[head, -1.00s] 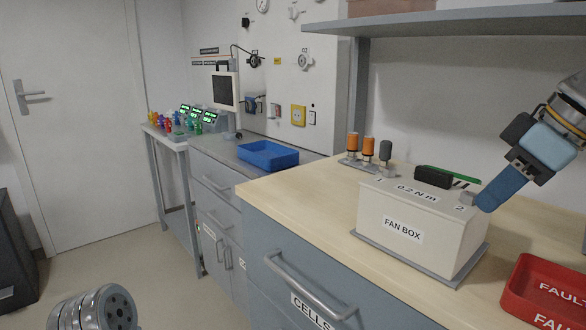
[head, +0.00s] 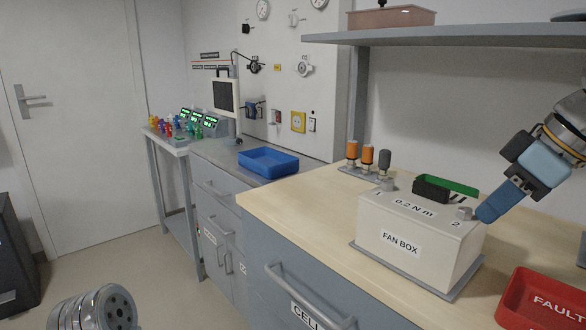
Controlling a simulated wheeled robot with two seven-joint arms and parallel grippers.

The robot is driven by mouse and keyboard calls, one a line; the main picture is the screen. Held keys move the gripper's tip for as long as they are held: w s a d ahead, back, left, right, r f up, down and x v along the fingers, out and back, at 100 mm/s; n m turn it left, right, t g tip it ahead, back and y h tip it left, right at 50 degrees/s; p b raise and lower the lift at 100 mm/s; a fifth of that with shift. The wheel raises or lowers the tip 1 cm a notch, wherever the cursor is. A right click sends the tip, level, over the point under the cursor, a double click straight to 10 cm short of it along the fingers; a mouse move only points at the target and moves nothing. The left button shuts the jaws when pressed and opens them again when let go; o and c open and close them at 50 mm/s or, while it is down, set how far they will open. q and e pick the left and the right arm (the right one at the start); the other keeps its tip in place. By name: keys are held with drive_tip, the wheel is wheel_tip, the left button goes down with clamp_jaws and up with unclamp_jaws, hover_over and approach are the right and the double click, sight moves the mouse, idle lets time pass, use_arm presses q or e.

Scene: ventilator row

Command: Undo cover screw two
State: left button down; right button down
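The cream fan box (head: 415,240) stands on a grey base plate on the wooden worktop. Cover screw two (head: 464,213) is a grey knob at the right end of its top, beside the label "2". Cover screw one (head: 388,184) is a similar knob at the left end by the "1". My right gripper (head: 484,213) comes in from the right, its blue fingers tilted down with their tips right beside screw two. Whether the fingers touch or grip the knob cannot be told. My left gripper is out of view; only part of my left arm shows at the bottom left.
A red fault tray (head: 520,300) is at the front right. A shelf (head: 450,32) hangs above.

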drive_tip(key=shift+d, duration=0.1)
drive_tip(key=shift+s+d, duration=0.15)
drive_tip(key=shift+r, duration=0.1)
wheel_tip(320, 180, up, 6)
drive_tip(key=shift+f+p, duration=0.1)
drive_tip(key=shift+p, duration=0.2)
idle(0.3)
